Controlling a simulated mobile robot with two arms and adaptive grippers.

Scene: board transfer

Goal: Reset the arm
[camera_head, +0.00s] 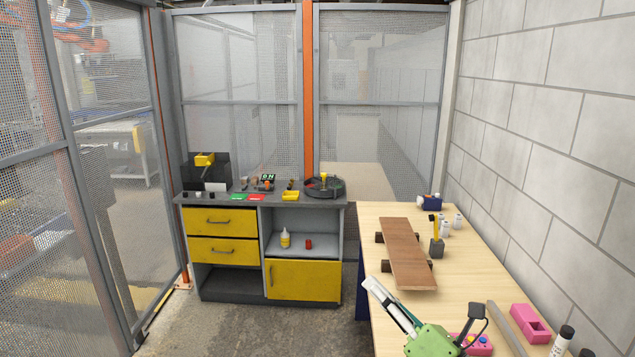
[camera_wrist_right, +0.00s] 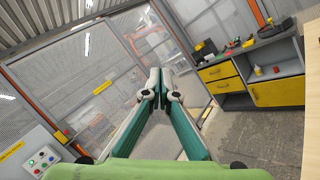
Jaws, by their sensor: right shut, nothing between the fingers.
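My right gripper (camera_head: 374,286) shows at the bottom of the head view, with a green body and pale fingers pointing up and left. It is over the left edge of the wooden table (camera_head: 385,332). In the right wrist view my right gripper (camera_wrist_right: 161,84) has its teal-backed fingers together at the tips, with nothing held. A brown board (camera_head: 408,252) lies on dark supports (camera_head: 421,266) on the table, beyond the gripper and apart from it. My left gripper is not in view.
A grey workbench with yellow drawers (camera_head: 222,221) stands at the back, loaded with small tools. A dark hammer-like tool (camera_head: 436,246), a pink block (camera_head: 530,323) and small bottles (camera_head: 445,228) are on the table. Mesh fencing and a block wall (camera_head: 550,130) enclose the area. Floor (camera_head: 275,330) left of the table is clear.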

